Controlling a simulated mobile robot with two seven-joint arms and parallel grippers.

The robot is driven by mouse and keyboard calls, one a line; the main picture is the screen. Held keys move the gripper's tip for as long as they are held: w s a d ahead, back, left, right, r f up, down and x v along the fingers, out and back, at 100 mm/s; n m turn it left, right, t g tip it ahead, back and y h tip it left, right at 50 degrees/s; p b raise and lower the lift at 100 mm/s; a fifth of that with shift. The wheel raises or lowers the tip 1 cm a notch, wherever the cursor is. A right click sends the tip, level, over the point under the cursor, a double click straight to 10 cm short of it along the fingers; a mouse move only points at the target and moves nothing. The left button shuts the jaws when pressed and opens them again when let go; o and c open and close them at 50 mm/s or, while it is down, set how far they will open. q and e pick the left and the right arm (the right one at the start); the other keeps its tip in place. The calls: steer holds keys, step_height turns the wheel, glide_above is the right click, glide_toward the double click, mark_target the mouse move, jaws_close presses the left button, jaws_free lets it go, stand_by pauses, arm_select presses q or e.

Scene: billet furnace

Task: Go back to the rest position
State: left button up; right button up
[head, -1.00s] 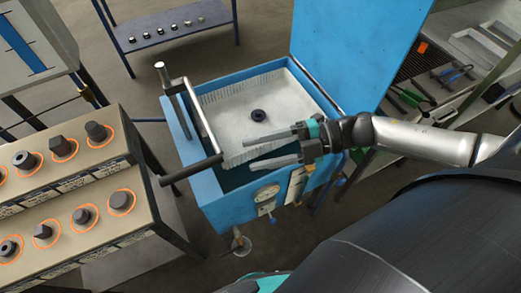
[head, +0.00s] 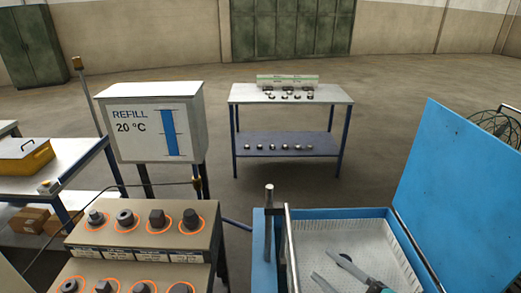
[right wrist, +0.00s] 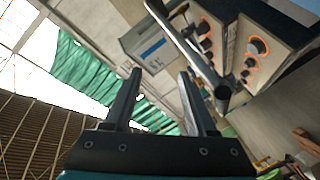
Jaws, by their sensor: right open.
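My right gripper (head: 322,262) is at the bottom of the head view, over the white perforated basket (head: 372,236) in the blue tank (head: 262,252). Its two fingers are apart with nothing between them. In the right wrist view the open fingers (right wrist: 160,76) point up past a metal bar (right wrist: 182,42). My left gripper is not in view.
The tank's blue lid (head: 463,190) stands open at the right. A panel with dark pieces in orange rings (head: 140,243) is at the left. A "REFILL 20 °C" box (head: 150,128) stands behind it. A table (head: 240,94) with small parts is farther back, with open floor around it.

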steer(key=s+d+f+m+g+h, duration=0.3)
steer(key=s+d+f+m+h, duration=0.15)
steer(key=m+h, duration=0.55)
steer(key=s+a+f+m+g+y, duration=0.1)
steer(key=s+f+m+g, duration=0.1)
steer(key=s+g, duration=0.3)
steer(key=s+a+f+m+g, duration=0.1)
steer(key=s+f+m+g, duration=0.15)
steer(key=s, duration=0.55)
step_height(320, 180, down, 31)
steer(key=s+g+b, duration=0.1)
steer(key=s+b, duration=0.1)
steer(key=b, duration=0.7)
steer(key=s+d+f+b, duration=0.1)
steer(key=s+f+b, duration=0.3)
steer(key=s+f, duration=0.3)
steer(key=s+d+f+g+b, duration=0.1)
steer(key=s+f+b, duration=0.2)
steer(key=s+f, duration=0.5)
step_height(320, 180, down, 6)
steer(key=shift+d+f+b, duration=0.2)
steer(key=shift+d+b, duration=0.05)
steer(key=shift+b, duration=0.15)
